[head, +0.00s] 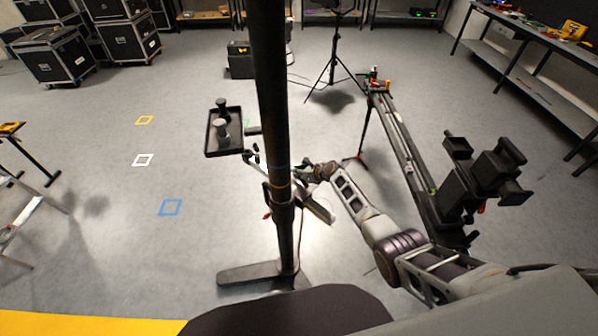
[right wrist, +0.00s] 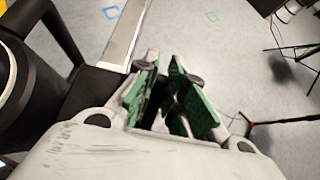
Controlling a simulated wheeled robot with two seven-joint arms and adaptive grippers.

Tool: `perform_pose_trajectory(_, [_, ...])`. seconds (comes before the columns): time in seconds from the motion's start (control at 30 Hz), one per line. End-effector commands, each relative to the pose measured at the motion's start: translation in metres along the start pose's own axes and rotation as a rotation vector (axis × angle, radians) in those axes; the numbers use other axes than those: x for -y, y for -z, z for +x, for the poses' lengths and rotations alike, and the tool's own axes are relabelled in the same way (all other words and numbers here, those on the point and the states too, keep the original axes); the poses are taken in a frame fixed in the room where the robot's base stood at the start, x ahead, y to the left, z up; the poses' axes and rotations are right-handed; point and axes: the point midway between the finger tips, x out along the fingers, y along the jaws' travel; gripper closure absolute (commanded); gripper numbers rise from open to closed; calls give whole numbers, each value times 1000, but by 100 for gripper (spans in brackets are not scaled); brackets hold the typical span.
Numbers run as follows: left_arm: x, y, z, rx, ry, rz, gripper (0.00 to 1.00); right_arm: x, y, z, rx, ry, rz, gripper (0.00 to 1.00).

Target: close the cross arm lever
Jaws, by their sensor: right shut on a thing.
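My right gripper (head: 304,170) is just right of the black upright pole (head: 272,110) in the head view, at the end of my arm, and partly hidden. In the right wrist view my right gripper (right wrist: 168,80) has its green-padded fingers close together around a small dark part (right wrist: 175,103). This part is mostly hidden, so I cannot tell from its shape whether it is the cross arm lever. A thin cross arm (head: 262,177) shows beside the pole at about the gripper's height. The lever is not clearly visible in the head view. My left gripper is not in view.
A black tray (head: 208,150) with two dark items is left of the pole. A long slider rail (head: 405,140) on supports stands to the right, with a black camera-like device (head: 478,180) near its end. A tripod (head: 333,72) stands behind.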

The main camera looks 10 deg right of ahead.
Motion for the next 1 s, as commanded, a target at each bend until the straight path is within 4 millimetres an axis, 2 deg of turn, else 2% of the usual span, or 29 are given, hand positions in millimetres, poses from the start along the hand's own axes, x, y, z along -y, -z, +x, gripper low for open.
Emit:
perform_pose_trajectory(0.33, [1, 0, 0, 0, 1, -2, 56, -2, 2, 1, -3, -4, 1, 100])
perform_pose_trajectory(0.37, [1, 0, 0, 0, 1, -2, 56, -2, 2, 1, -3, -4, 1, 85])
perform_pose_trajectory(0.5, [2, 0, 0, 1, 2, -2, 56, -2, 1, 1, -2, -3, 1, 67])
perform_pose_trajectory(1.0, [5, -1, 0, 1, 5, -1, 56, -1, 0, 0, 0, -2, 0, 66])
